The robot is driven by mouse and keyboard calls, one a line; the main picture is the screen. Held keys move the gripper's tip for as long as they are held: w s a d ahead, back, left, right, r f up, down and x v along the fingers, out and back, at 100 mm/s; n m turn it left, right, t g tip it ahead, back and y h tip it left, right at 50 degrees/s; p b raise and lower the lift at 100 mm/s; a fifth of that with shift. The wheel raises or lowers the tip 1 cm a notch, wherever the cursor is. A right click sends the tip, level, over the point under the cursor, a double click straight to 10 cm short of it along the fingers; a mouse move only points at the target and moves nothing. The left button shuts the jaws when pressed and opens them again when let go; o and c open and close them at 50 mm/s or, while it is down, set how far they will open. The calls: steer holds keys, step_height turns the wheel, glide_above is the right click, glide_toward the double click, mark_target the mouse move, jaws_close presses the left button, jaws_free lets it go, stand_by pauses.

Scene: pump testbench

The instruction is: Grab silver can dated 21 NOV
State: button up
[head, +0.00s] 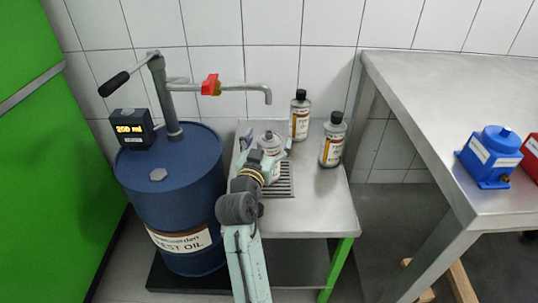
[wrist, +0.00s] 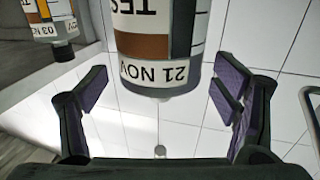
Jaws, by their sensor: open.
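The silver can labelled 21 NOV (wrist: 160,45) fills the upper middle of the wrist view, upside down there. It shows a white and brown label, and its far end is cut off by the frame. My gripper (wrist: 163,88) is open, with one purple-padded finger on each side of the can and a visible gap to both. In the head view my gripper (head: 264,156) is at a silver can (head: 270,141) standing by the drip grate, partly hidden by the gripper. The date cannot be read in the head view.
Two more silver cans with black caps stand behind (head: 300,116) and right (head: 332,142) on the steel bench (head: 310,215). A can labelled 03 NOV (wrist: 50,38) is at the wrist view's left. A blue drum (head: 175,195) with a pump spout (head: 250,87) stands left.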

steer(key=shift+w+d, duration=0.2)
steer(key=shift+w, duration=0.5)
steer(key=shift+c, duration=0.3)
jaws_close()
stand_by(0.4)
